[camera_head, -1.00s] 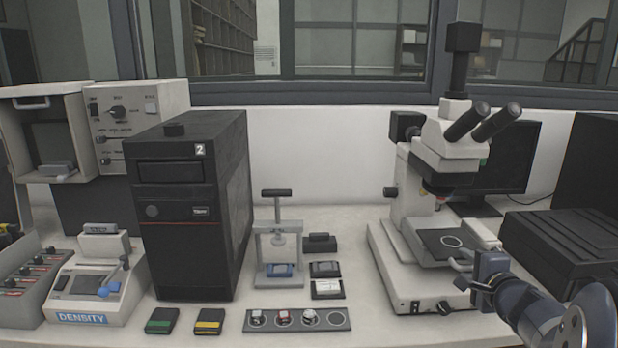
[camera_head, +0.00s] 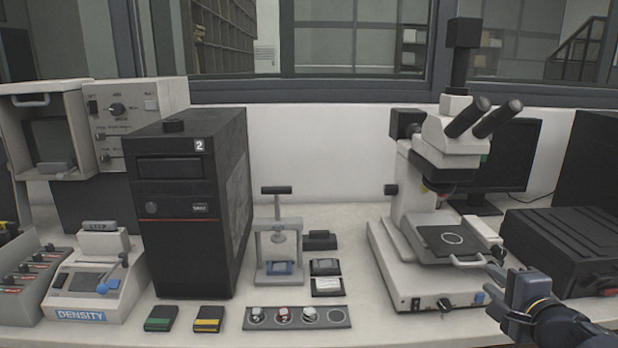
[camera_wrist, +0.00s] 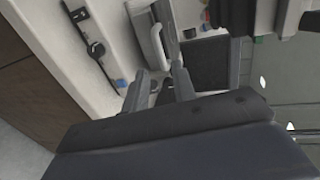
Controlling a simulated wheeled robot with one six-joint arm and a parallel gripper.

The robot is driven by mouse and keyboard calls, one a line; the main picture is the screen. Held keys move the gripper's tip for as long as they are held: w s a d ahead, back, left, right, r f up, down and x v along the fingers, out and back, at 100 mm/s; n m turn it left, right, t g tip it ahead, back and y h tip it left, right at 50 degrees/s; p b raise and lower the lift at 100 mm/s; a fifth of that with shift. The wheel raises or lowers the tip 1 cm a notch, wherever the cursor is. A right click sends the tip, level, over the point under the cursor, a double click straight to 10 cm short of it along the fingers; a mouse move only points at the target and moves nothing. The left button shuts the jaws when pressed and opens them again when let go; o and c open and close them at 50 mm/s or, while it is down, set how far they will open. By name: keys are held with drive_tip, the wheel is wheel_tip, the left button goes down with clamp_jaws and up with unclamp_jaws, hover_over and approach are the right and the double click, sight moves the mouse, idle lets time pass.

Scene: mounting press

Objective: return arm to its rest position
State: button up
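My gripper (camera_head: 497,270) is at the lower right in the head view, just right of the microscope's front edge. Its fingers (camera_wrist: 158,85) stand apart in the wrist view, with nothing held between them. The microscope (camera_head: 450,155) stands upright on the bench, and its dark stage (camera_head: 433,239) with a pale ring and a front handle (camera_head: 466,261) is to the left of my gripper. The small mounting press (camera_head: 278,225), with a black T-handle and a blue block (camera_head: 279,267) at its base, stands mid-bench, well left of my gripper.
A dark box (camera_head: 563,250) and a monitor (camera_head: 508,160) stand at the right. A slotted strip (camera_head: 340,324) holds small round pieces; its right ring looks empty. A black tower (camera_head: 185,200) and a density device (camera_head: 90,285) are at the left. Bench between strip and microscope is clear.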

sight(464, 253)
drive_tip(key=p+x, duration=0.1)
drive_tip(key=x, duration=0.7)
drive_tip(key=r+p+x, duration=0.1)
drive_tip(key=x, duration=0.4)
drive_tip(key=shift+w+r+p, duration=0.1)
drive_tip(key=shift+p, duration=0.25)
